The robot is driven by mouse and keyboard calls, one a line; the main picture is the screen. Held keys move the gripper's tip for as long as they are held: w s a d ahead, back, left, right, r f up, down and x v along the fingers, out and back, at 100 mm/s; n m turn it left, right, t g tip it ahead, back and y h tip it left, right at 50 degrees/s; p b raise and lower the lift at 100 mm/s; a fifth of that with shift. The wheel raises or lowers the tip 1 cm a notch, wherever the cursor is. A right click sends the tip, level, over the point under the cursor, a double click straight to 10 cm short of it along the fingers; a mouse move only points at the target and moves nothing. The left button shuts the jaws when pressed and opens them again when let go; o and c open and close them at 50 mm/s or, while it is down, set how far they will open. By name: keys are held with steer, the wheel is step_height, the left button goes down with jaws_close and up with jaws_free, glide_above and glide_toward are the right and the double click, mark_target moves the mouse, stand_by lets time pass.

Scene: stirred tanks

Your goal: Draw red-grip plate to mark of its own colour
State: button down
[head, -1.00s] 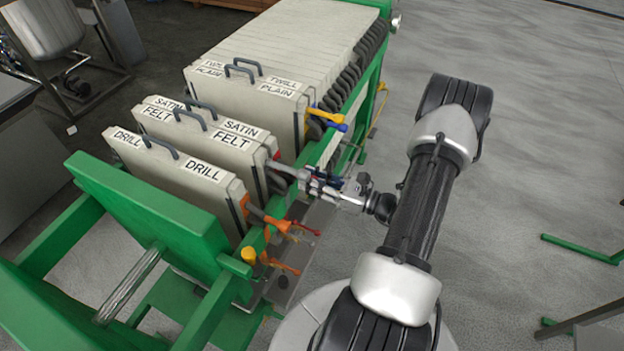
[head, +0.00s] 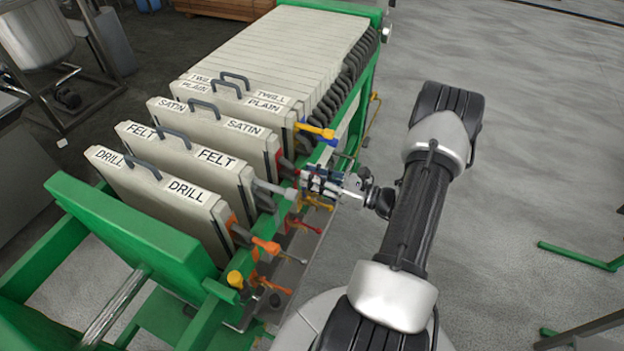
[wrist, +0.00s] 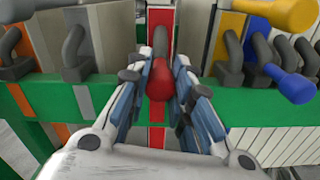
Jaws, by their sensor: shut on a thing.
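The red-grip plate, labelled SATIN (head: 222,122), hangs upright on the green press rails, between FELT (head: 185,160) and PLAIN (head: 262,97). Its red grip (wrist: 160,79) is between the two fingers of my gripper (wrist: 160,85), which is shut on it. In the head view my gripper (head: 308,180) is at the press's right side and largely hides the grip. A red mark (wrist: 157,137) on the green rail shows below the grip in the wrist view. The plate's red edge strip (wrist: 160,17) stands roughly in line above that mark.
DRILL (head: 150,190), with an orange grip (head: 266,245), hangs nearest the green end plate (head: 125,235). The yellow grip (head: 318,131) and blue grip (wrist: 295,87) are close to my gripper's right. Grey marks and grips lie to its left. Open floor is at the right.

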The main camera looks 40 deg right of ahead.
steer(key=shift+r, duration=0.1)
steer(key=c, duration=1.6)
jaws_free()
steer(key=shift+o, duration=0.8)
steer(key=shift+s, duration=0.15)
steer(key=shift+s+d+f, duration=0.2)
steer(key=shift+s+d, duration=0.05)
steer(key=shift+s, duration=0.3)
steer(key=shift+o, duration=0.4)
steer(key=v, duration=0.9)
steer(key=shift+s+d, duration=0.25)
steer(key=shift+s, duration=0.05)
steer(key=shift+s+d+r, duration=0.1)
steer(key=shift+s+r, duration=0.05)
steer(key=shift+s, duration=0.3)
